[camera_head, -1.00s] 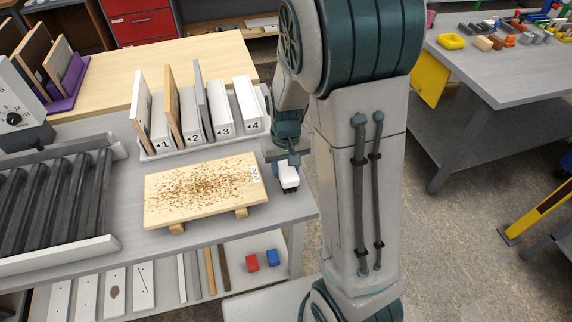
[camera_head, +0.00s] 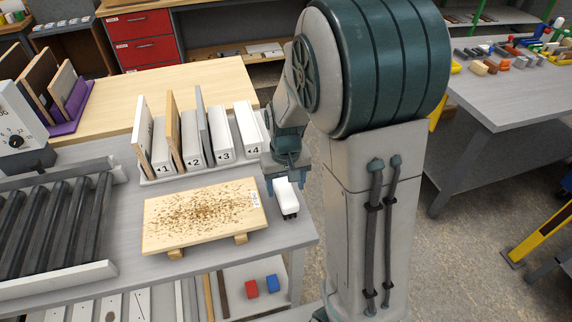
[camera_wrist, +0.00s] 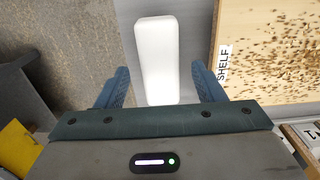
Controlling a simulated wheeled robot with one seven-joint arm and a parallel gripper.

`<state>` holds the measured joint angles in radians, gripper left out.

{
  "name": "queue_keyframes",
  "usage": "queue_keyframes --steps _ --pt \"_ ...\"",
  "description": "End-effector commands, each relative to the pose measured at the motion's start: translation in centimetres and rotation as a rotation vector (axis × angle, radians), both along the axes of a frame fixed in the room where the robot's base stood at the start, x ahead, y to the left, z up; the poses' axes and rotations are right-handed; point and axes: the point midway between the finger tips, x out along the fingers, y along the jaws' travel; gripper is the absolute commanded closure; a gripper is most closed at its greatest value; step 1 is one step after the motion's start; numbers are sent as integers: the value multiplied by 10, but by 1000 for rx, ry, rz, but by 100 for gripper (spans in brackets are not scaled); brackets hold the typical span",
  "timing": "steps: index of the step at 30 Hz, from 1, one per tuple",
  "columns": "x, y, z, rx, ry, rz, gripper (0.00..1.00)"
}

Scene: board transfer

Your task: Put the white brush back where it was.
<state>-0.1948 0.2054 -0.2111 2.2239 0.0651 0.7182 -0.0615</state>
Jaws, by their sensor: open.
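The white brush (camera_head: 286,196) sits on the grey table near its right edge, to the right of the speckled wooden board. In the wrist view the brush (camera_wrist: 158,62) is a white rounded block, its near end between my open fingers with a gap on each side. My gripper (camera_head: 286,186) is at the far end of the brush, jaws open. In the wrist view both blue fingertips of my gripper (camera_wrist: 160,88) stand apart and hold nothing. I cannot tell how high the fingers are over the table.
The wooden board (camera_head: 160,238), covered in brown specks, lies left of the brush with a SHELF label. A numbered rack (camera_head: 168,172) of upright boards stands behind it. A roller conveyor (camera_head: 60,278) is at left. Red and blue blocks (camera_head: 262,286) lie on the shelf below.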

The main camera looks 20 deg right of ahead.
Motion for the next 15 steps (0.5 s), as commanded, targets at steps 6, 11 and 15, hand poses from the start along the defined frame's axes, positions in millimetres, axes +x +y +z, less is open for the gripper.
queue_keyframes --steps 6,11,15 --pt "1 0 51 1 -6 0 38" --pt "1 0 76 1 -4 0 38" --pt "0 0 88 1 -3 0 38"
